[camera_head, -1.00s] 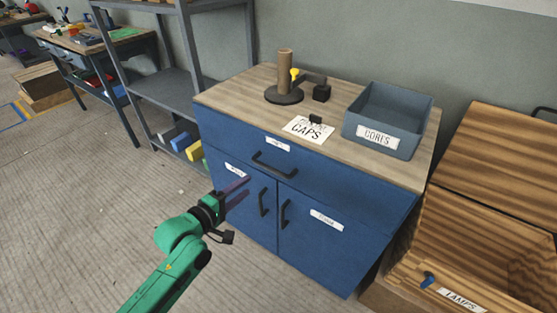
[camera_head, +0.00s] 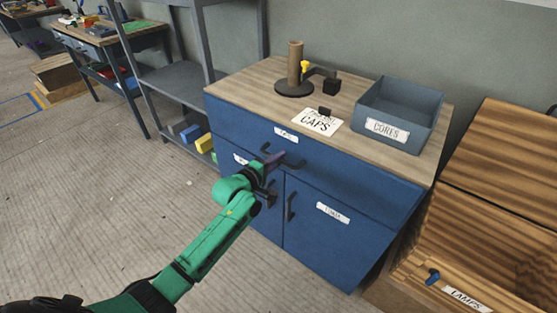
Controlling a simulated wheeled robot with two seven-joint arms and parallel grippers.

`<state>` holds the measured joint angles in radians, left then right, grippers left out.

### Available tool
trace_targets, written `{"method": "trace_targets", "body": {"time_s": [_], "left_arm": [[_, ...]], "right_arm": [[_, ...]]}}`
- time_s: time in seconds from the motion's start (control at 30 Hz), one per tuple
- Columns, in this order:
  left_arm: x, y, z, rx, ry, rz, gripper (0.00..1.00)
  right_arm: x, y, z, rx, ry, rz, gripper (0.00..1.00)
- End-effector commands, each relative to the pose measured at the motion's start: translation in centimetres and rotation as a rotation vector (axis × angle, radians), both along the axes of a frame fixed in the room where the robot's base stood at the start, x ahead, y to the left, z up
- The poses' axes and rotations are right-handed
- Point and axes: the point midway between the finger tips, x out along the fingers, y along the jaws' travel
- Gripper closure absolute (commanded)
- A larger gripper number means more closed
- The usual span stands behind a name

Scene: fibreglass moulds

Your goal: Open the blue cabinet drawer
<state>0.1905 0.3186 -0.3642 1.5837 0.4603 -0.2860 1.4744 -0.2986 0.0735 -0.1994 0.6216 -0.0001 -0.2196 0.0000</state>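The blue cabinet (camera_head: 340,239) stands ahead with a wooden top. Its wide drawer (camera_head: 350,172) runs across the upper front and looks closed. The drawer's dark handle (camera_head: 292,162) sits left of the middle, under a white label. My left gripper (camera_head: 273,161) is at the left end of this handle, its fingers overlapping it in the picture. I cannot tell whether the fingers are around the handle or only in front of it, nor whether they are open or shut. My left forearm hides part of the left door. My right gripper is not in view.
A grey-blue bin marked CORES (camera_head: 399,112), a black stand with a brown post (camera_head: 294,68) and a CAPS card (camera_head: 318,122) are on the cabinet top. Wooden crates (camera_head: 496,190) stand close on the right, a metal shelf (camera_head: 175,90) on the left. The floor in front is clear.

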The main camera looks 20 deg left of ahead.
Motion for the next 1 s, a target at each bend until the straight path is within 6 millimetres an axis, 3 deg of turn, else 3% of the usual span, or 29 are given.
{"method": "trace_targets", "body": {"time_s": [1.0], "left_arm": [[-0.05,0.03,-0.09,0.001,0.002,0.000,1.00]], "right_arm": [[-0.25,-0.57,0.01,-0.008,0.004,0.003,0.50]]}}
